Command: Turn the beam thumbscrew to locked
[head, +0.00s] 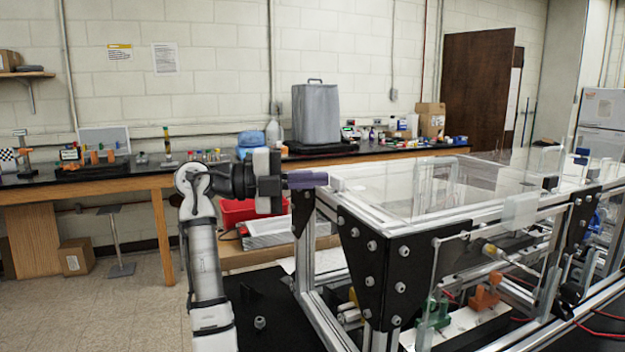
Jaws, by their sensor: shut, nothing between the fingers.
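My gripper (318,180) is at the end of the white and black arm, with its purple-grey fingers pointing right. The fingers are together and hold nothing that I can see. I cannot make out the beam thumbscrew for certain. It may be hidden behind the fingers or too small, so its setting does not show.
A bolted black corner plate (372,265) is on the frame below and right of my gripper. Clear panels (520,210) stand along the frame's front. A red bin (236,212) is behind my arm. A long bench (130,180) with several items runs along the wall. Floor at left is open.

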